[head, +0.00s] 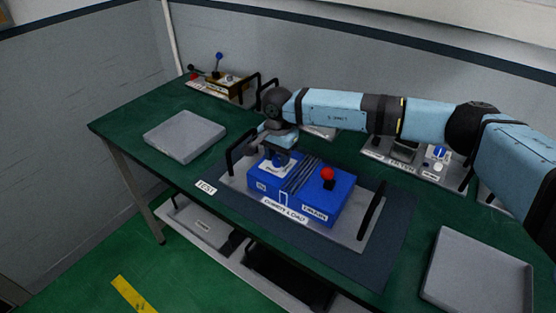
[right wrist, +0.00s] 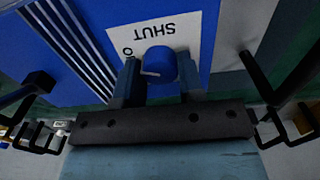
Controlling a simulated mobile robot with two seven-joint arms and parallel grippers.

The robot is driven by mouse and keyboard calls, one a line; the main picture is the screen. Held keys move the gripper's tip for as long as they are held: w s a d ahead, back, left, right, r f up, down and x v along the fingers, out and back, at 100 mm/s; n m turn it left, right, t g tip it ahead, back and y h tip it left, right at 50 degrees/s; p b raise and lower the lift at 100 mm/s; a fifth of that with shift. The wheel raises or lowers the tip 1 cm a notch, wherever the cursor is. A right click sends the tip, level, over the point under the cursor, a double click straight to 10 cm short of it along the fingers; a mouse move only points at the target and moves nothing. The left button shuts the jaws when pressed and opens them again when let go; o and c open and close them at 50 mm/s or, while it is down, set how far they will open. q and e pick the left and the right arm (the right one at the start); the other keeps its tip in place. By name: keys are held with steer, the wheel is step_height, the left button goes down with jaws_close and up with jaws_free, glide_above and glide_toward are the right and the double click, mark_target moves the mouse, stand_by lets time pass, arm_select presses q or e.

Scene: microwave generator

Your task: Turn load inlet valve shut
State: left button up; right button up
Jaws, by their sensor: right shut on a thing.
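The dummy load (head: 300,200) is a blue box on a grey plate with black handles, lying on a dark mat on the green table. My right gripper (head: 280,158) reaches down over the left part of its top. In the right wrist view the gripper (right wrist: 158,88) is shut on a round blue valve knob (right wrist: 160,62), with one finger on each side. A white label (right wrist: 165,32) beside the knob reads SHUT, upside down in this view. The knob is mostly hidden by the gripper in the head view. My left gripper is not in view.
A red knob (head: 328,174) stands on the right part of the box. Empty grey trays lie at the left (head: 185,136) and right (head: 478,272). A unit with levers (head: 222,84) stands at the back left, and a filter unit (head: 408,155) behind the box.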

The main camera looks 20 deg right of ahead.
steer(key=shift+f+m+b, duration=0.1)
steer(key=shift+m+b, duration=0.35)
steer(key=shift+m, duration=0.45)
steer(key=shift+m+b, duration=0.45)
steer(key=shift+m, duration=0.45)
steer(key=m+b, duration=0.1)
steer(key=m, duration=0.2)
steer(key=shift+m, duration=0.3)
steer(key=m+b, duration=0.1)
steer(key=m, duration=0.3)
steer(key=shift+b, duration=0.3)
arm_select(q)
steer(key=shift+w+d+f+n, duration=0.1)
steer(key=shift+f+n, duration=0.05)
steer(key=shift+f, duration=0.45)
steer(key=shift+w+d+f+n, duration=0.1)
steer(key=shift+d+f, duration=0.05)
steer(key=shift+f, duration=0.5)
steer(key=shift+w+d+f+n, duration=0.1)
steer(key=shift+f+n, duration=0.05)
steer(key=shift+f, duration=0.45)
arm_select(e)
steer(key=shift+m, duration=1)
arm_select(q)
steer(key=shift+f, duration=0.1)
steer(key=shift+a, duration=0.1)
arm_select(e)
steer(key=o, duration=0.9)
